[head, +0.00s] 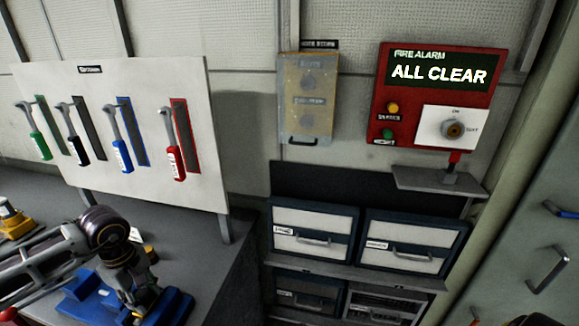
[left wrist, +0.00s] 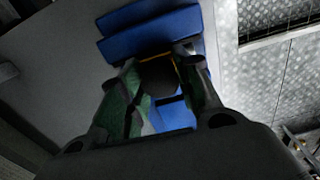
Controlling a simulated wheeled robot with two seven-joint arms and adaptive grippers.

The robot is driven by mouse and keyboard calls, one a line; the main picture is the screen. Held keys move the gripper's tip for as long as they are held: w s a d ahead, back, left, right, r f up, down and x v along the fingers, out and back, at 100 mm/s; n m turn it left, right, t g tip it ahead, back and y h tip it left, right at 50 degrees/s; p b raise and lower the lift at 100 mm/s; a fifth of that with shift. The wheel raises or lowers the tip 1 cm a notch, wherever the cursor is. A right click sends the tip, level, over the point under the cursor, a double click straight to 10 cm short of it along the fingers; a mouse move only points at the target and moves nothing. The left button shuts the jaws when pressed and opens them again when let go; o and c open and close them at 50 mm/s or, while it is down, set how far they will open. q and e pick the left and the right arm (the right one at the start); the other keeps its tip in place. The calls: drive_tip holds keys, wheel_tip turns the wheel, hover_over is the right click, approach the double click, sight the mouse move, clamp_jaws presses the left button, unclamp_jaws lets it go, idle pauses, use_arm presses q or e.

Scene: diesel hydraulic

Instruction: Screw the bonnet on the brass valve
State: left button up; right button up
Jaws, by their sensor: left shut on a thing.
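My left gripper (head: 146,296) is low at the left of the head view, pointing down over a blue vise (head: 84,292) on the bench. In the left wrist view its fingers (left wrist: 160,92) are closed around a dark round piece (left wrist: 158,74), apparently the bonnet. A thin brass-yellow edge shows beyond that piece. The blue vise (left wrist: 150,28) lies directly beneath. The brass valve is mostly hidden by the fingers and the held piece, so I cannot tell whether the threads touch.
A yellow object (head: 14,222) sits at the far left. A small brown-topped piece (head: 151,254) is behind my gripper. Drawers (head: 312,232) stand right of the bench.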

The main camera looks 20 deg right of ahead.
use_arm(q)
drive_tip(key=shift+m, duration=4.2)
drive_tip(key=o, duration=0.8)
drive_tip(key=shift+n, duration=0.3)
